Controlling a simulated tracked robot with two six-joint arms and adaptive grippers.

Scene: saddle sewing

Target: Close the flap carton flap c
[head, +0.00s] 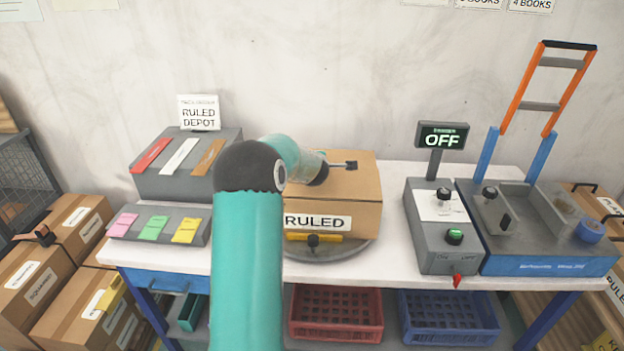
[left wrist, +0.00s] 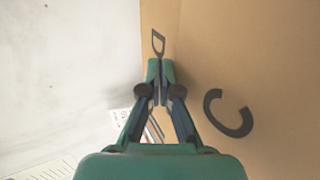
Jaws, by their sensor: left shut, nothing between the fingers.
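The flap carton (head: 332,221) is a brown box labelled RULED on a round grey turntable (head: 359,250). Its top looks mostly flat in the head view, and my left arm hides its left part. A brown cardboard face (left wrist: 255,70) marked with a black letter C (left wrist: 227,113) fills the right of the left wrist view. My left gripper (head: 350,165) is over the carton's top, pointing right. In the wrist view the left gripper (left wrist: 159,85) is shut and empty, close beside the cardboard; I cannot tell whether it touches. My right gripper is out of view.
A grey rack with coloured strips (head: 184,184) and a sticky-note tray (head: 160,226) stand left of the carton. A control box with an OFF sign (head: 441,135) and a blue-grey machine (head: 535,245) stand right. Bare white tabletop (head: 392,235) lies between carton and control box.

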